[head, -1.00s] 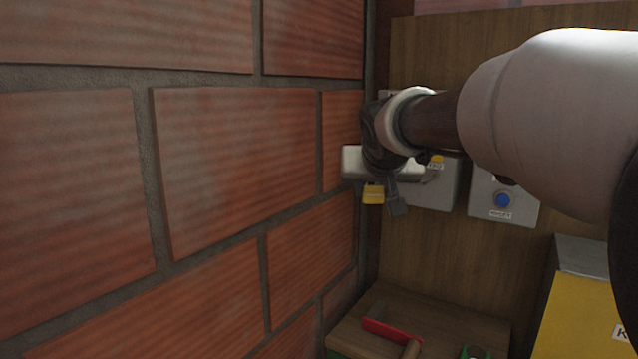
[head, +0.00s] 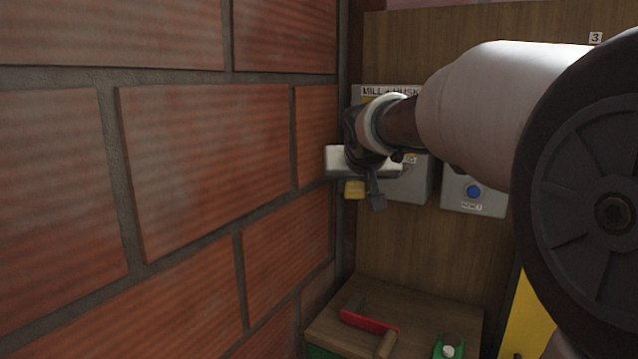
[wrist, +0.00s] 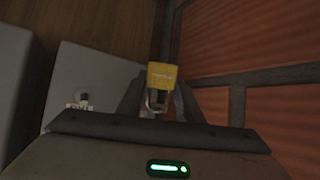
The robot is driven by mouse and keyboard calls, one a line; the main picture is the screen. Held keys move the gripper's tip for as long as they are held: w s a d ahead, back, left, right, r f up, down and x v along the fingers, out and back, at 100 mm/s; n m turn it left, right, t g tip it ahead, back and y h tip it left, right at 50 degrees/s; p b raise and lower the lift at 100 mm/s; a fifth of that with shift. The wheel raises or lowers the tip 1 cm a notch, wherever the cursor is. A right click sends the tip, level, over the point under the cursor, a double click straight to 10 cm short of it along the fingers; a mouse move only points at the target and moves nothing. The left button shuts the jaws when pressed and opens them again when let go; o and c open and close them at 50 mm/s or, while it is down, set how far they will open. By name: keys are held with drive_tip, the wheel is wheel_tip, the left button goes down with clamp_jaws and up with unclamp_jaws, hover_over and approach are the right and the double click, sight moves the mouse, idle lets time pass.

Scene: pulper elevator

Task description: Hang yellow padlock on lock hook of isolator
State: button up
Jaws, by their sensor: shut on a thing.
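The yellow padlock (head: 354,189) hangs at the tip of my gripper (head: 372,197). In the wrist view the padlock (wrist: 162,76) sits between the two dark fingers, with its metal shackle (wrist: 155,100) towards the palm. The isolator seems to be the grey box (head: 412,183) behind my gripper on the wooden board, under a label that reads "MILL + HUSK". My arm and wrist cover much of its front. A grey box also fills the left of the wrist view (wrist: 95,72). I cannot make out the lock hook. Whether padlock and box touch is unclear.
A brick wall (head: 205,165) stands close on the left of my gripper. A grey box with a blue button (head: 474,192) is to the right. Below, a wooden surface (head: 330,325) holds a red tool (head: 368,322) and a green item (head: 449,346).

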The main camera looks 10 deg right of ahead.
idle(0.3)
drive_tip(key=o, duration=1.2)
drive_tip(key=shift+s+r, duration=0.1)
drive_tip(key=p+v, duration=0.2)
drive_tip(key=v, duration=1.5)
drive_tip(key=s+f+n+g+y, duration=0.1)
drive_tip(key=s+f+g, duration=0.5)
drive_tip(key=s+f, duration=1.55)
drive_tip(key=r+p, duration=0.4)
drive_tip(key=p, duration=0.1)
drive_tip(key=r+p, duration=0.5)
drive_tip(key=w+r+p, duration=0.1)
drive_tip(key=r+p, duration=0.4)
drive_tip(key=shift+d+r+p, duration=0.2)
drive_tip(key=shift+d+p, duration=0.05)
drive_tip(key=shift+p, duration=0.15)
